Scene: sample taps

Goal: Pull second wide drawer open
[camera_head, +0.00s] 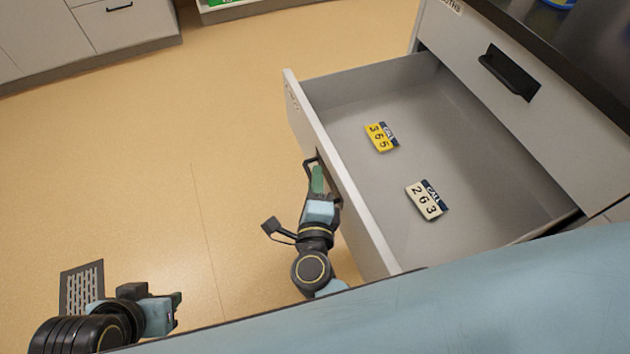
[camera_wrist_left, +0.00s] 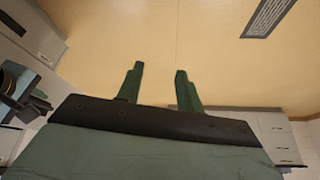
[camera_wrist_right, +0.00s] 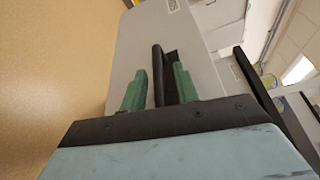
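The wide drawer (camera_head: 335,165), below another drawer front, stands well open, its grey inside showing. Its dark handle is on the front face; the right wrist view shows the handle (camera_wrist_right: 158,75) between my right fingers. My left gripper (camera_head: 175,310) is low at the left, away from the drawer. In the left wrist view its fingers (camera_wrist_left: 157,80) are apart with nothing between them.
A yellow number card (camera_head: 381,137) and a white number card (camera_head: 426,201) lie in the drawer. The drawer front above (camera_head: 540,100) is shut, with a black handle (camera_head: 509,72). Open floor (camera_head: 200,150) lies left of the drawer. A floor grate (camera_head: 82,285) is at lower left.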

